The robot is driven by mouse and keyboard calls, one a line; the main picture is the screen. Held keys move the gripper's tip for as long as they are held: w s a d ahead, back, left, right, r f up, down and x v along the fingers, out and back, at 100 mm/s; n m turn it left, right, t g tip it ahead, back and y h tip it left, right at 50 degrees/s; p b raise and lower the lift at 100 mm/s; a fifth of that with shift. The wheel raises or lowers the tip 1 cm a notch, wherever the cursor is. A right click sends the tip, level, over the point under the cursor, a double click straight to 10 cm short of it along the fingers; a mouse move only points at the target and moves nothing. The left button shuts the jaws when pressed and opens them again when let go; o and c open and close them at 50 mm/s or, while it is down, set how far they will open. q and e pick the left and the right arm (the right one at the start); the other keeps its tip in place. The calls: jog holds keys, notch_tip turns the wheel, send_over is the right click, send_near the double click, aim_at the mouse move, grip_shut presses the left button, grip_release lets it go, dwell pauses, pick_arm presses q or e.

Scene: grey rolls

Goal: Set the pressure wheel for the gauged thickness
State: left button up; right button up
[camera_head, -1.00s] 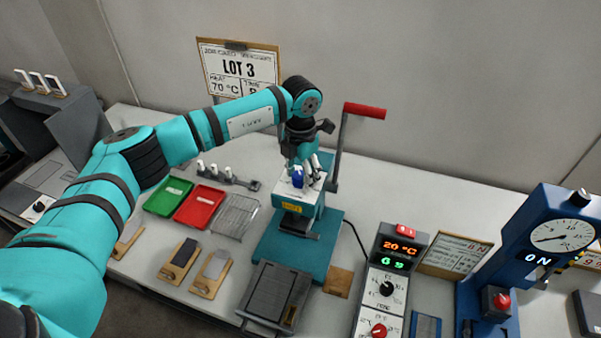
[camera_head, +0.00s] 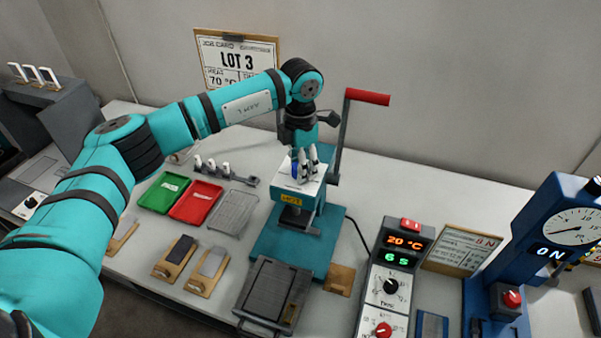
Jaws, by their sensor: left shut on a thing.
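The pressure wheel (camera_head: 295,171) is a small blue part on top of the teal press (camera_head: 296,218), which has a white top and a yellow label. My left gripper (camera_head: 304,166) points down onto it, with its fingers shut on the wheel and partly hiding it. The wheel's scale cannot be read. My right gripper is not in view.
A red-handled lever (camera_head: 367,97) rises beside the press. A control box (camera_head: 397,260) shows 20 °C and 6 s. Green (camera_head: 164,193) and red (camera_head: 196,202) trays, a wire rack (camera_head: 232,211) and sample boards lie left.

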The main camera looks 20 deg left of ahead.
pick_arm(q)
jog(key=m+b, duration=0.2)
jog(key=m, duration=0.1)
jog(key=shift+f+b, duration=0.2)
jog(key=shift+b, duration=0.2)
jog(key=m+b, duration=0.2)
jog(key=shift+r+m, duration=0.1)
jog(key=shift+m, duration=0.2)
jog(key=shift+m+b, duration=0.85)
jog(key=shift+m, duration=0.35)
jog(key=shift+r+m+b, duration=0.15)
jog(key=shift+m+b, duration=0.35)
jog(key=shift+m, duration=0.6)
jog(key=o, duration=1.1)
jog(key=shift+o, duration=0.4)
notch_tip(320, 180, up, 12)
